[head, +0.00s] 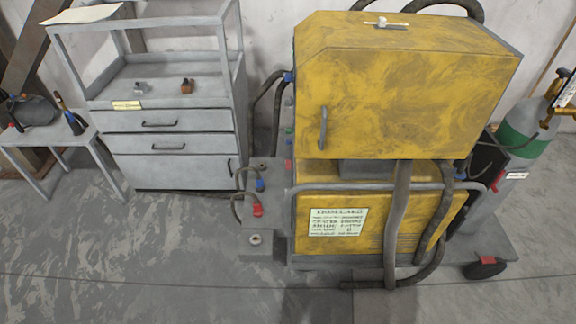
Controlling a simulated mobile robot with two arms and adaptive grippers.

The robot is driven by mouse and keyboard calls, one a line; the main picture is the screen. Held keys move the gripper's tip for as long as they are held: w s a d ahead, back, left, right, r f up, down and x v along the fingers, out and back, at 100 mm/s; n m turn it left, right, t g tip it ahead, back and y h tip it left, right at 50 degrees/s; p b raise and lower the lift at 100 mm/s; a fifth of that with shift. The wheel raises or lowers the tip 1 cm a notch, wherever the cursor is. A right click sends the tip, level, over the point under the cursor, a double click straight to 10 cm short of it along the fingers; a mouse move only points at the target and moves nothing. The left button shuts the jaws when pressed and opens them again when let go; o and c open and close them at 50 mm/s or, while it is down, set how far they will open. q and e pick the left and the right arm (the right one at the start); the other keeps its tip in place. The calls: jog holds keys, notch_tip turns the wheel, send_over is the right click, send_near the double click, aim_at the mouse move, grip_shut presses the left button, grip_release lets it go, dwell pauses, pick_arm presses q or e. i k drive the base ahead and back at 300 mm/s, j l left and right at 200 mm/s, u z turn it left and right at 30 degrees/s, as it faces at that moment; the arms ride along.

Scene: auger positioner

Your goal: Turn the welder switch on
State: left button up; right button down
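The large yellow welder (402,100) stands right of centre in the head view, its paint worn and stained. A small pale fitting (382,23) sits on its top; I cannot tell whether it is the switch or which way it is set. A dark handle (323,128) is on the upper box's front. Small blue and red parts show along its left side, too small to make out. A white label (338,222) is on the lower yellow panel. Neither of my grippers is in view.
A grey drawer cabinet (168,146) stands at left, beside a small grey table (42,134) with tools. A gas cylinder (524,140) stands at right on the wheeled base. Thick hoses (399,215) hang in front of the welder. The floor (150,270) in front is clear.

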aim_at(288, 163)
jog(key=i+j+z, duration=0.55)
jog(key=j+z, duration=0.3)
jog(key=j, duration=0.15)
